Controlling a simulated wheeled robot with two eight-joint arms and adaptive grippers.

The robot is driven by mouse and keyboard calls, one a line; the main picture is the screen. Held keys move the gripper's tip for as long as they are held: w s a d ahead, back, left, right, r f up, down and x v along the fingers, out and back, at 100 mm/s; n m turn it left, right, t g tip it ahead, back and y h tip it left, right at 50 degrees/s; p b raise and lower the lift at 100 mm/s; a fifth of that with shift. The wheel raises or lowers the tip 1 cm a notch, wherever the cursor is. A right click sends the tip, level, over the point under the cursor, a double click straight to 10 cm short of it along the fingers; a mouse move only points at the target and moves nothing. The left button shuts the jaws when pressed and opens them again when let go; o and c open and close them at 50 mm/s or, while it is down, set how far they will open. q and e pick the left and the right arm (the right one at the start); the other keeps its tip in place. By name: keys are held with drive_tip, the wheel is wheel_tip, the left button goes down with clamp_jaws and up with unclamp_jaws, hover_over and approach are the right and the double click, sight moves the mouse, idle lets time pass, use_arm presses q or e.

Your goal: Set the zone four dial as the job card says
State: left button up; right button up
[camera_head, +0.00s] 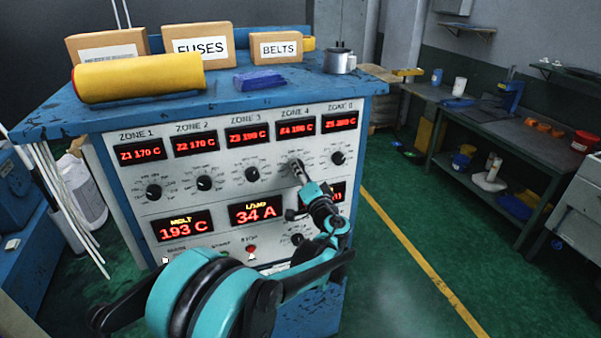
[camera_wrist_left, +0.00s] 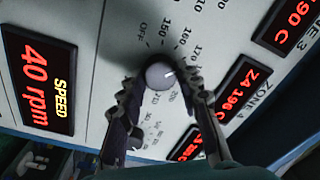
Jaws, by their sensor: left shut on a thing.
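The white control panel (camera_head: 225,190) carries a row of zone dials under red displays. In the left wrist view the fingers (camera_wrist_left: 160,92) are shut on the sides of the round dial (camera_wrist_left: 158,75). Its white mark points right, toward the zone four display. No job card is readable. My right gripper is not in view.
The zone three dial (camera_head: 251,174) and zone five dial (camera_head: 338,158) flank the gripper.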

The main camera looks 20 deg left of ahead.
use_arm(q)
drive_tip(key=shift+f, duration=0.15)
drive_tip(key=o, duration=1.2)
drive_tip(key=shift+c, duration=0.2)
drive_tip(key=v, duration=1.2)
drive_tip(key=shift+s+a, duration=0.1)
